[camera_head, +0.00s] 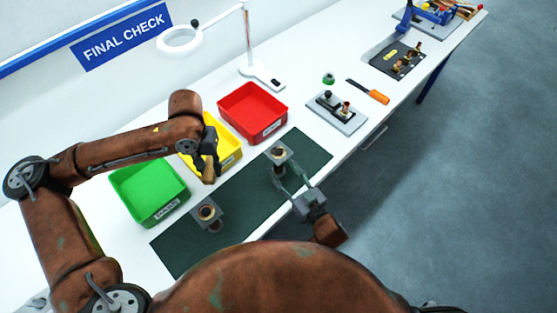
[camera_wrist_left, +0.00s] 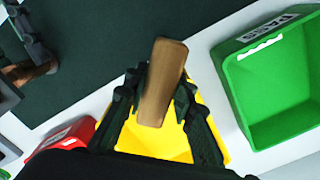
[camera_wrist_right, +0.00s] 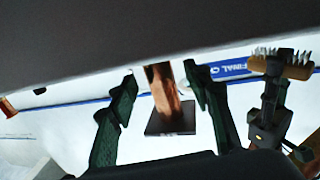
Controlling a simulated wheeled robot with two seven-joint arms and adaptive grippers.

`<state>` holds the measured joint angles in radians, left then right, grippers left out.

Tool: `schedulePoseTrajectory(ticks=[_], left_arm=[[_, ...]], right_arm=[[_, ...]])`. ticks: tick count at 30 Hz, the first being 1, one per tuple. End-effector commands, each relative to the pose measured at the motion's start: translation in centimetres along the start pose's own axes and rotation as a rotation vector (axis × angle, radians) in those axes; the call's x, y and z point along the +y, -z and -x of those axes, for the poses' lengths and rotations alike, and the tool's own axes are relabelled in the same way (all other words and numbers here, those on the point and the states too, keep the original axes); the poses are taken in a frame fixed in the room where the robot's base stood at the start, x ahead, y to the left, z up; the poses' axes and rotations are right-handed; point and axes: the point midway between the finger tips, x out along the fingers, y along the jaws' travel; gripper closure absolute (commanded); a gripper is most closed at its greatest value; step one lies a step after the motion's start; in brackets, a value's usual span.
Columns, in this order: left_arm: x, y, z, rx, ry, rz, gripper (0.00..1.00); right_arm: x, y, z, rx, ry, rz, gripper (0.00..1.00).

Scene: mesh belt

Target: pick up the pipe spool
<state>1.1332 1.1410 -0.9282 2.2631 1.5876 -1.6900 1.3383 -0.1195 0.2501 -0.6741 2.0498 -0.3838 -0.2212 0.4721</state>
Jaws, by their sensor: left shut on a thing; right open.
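Two pipe spools with square grey flanges stand upright on the dark green mat (camera_head: 240,213). The far spool (camera_head: 280,152) is between the fingers of my right gripper (camera_head: 288,180), which is open. In the right wrist view the spool's copper tube (camera_wrist_right: 163,88) and square flange (camera_wrist_right: 171,119) show between the spread fingers; I cannot tell whether they touch it. The near spool (camera_head: 207,212) stands apart from both grippers. My left gripper (camera_head: 210,170) is shut on a wooden-backed brush (camera_wrist_left: 163,82) above the yellow bin; its bristles (camera_wrist_right: 281,53) show in the right wrist view.
Green (camera_head: 149,194), yellow (camera_head: 230,150) and red (camera_head: 252,112) bins line the mat's far side. A ring lamp (camera_head: 180,40) stands behind. A grey plate with fittings (camera_head: 337,112) and an orange-handled tool (camera_head: 374,94) lie to the right.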

Motion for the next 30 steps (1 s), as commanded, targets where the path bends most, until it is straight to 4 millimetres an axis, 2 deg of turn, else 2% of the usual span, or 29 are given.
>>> schedulePoseTrajectory(ticks=[4, 11, 30], left_arm=[[0.01, 0.02, -0.03, 0.000, 0.000, 0.000, 0.96], [-0.01, 0.01, -0.01, 0.001, 0.000, 0.000, 0.96], [0.01, 0.02, -0.02, 0.000, 0.000, 0.000, 0.96]], right_arm=[[-0.02, 0.09, -1.35, 0.001, 0.000, -0.001, 0.55], [-0.03, 0.05, -1.46, 0.000, 0.001, -0.001, 0.55], [-0.01, 0.04, -1.42, 0.000, 0.000, 0.000, 0.98]])
